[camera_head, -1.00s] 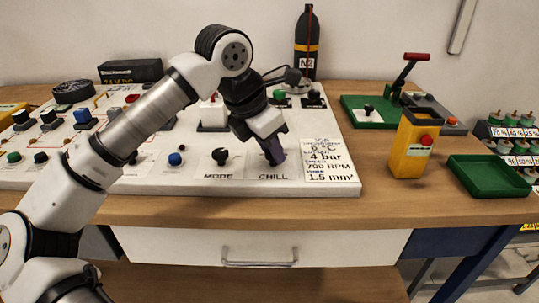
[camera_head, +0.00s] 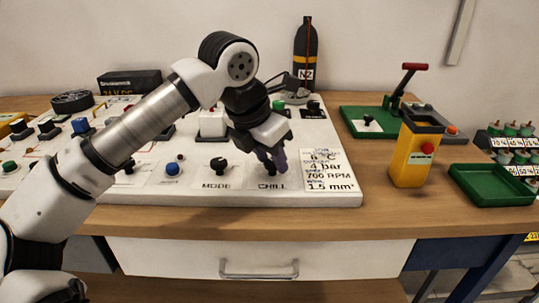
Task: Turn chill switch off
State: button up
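The chill switch stands above the CHILL label on the white control panel (camera_head: 130,188), near its front edge. My gripper (camera_head: 272,168) points down over that spot, and its dark fingers cover most of the switch. I cannot tell whether the fingers touch or hold the knob, or which way the knob points. The fingers appear slightly apart. The black MODE knob (camera_head: 218,164) stands just left of the chill switch.
A white label card (camera_head: 329,171) lies right of CHILL. A blue button (camera_head: 172,169) is left of MODE. A yellow box with a red button (camera_head: 414,155) and a green tray (camera_head: 492,184) stand right of the panel. A black N2 bottle (camera_head: 306,55) stands behind.

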jog(key=shift+o, duration=1.1)
jog(key=p+v, duration=0.1)
jog(key=v, duration=1.3)
jog(key=shift+w+d, duration=0.1)
